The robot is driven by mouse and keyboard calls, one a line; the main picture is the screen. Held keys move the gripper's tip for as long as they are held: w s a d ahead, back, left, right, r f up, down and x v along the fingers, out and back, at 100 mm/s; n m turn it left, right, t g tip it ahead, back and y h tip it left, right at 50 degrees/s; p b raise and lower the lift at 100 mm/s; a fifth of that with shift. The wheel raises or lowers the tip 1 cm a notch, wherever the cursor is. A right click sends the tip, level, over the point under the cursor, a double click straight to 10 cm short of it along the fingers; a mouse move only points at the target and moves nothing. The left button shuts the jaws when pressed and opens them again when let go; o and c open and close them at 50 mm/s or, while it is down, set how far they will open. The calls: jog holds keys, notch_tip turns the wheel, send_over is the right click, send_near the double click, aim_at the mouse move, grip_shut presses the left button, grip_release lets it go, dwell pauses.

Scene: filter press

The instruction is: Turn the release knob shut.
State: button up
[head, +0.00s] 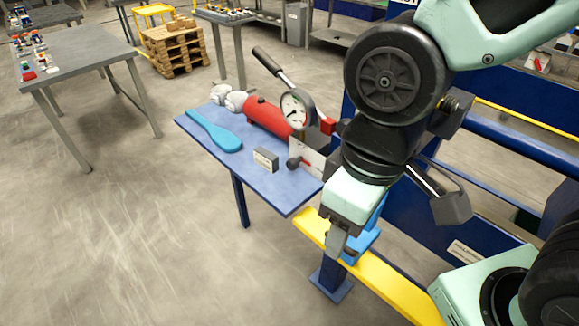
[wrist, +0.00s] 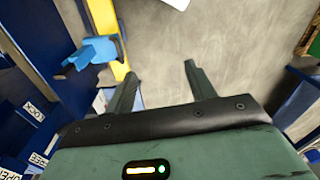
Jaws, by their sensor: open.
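The release knob (head: 293,162) is a small dark knob at the front of the red hand pump (head: 266,117), beside a pale plate with a red mark. I cannot tell from here how far it is turned. The pump lies on a blue side table (head: 285,195) and carries a round gauge (head: 297,110) and a black-handled lever (head: 270,63). My gripper (head: 338,242) hangs beyond the table's right edge, lower in the picture than the knob and apart from it. In the wrist view my gripper (wrist: 160,74) is open, with bare floor between its fingers. The knob is not seen there.
A yellow rail (head: 385,285) and a blue bracket (head: 362,243) are close to my gripper. The blue press frame (head: 500,147) stands right.

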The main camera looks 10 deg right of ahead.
jog(key=w+d+f+n+h+b, duration=0.1)
jog(key=w+f+n+h+b, duration=0.35)
jog(key=w+f, duration=0.4)
jog(key=n+t+h+b, duration=0.4)
jog(key=n+t+b, duration=0.35)
jog(key=t, duration=0.45)
send_near(291, 166)
jog(key=p+x, duration=0.4)
jog(key=x, duration=0.7)
jog(key=shift+w+d, duration=0.2)
jog(key=shift+d, duration=0.05)
jog(key=c, duration=1)
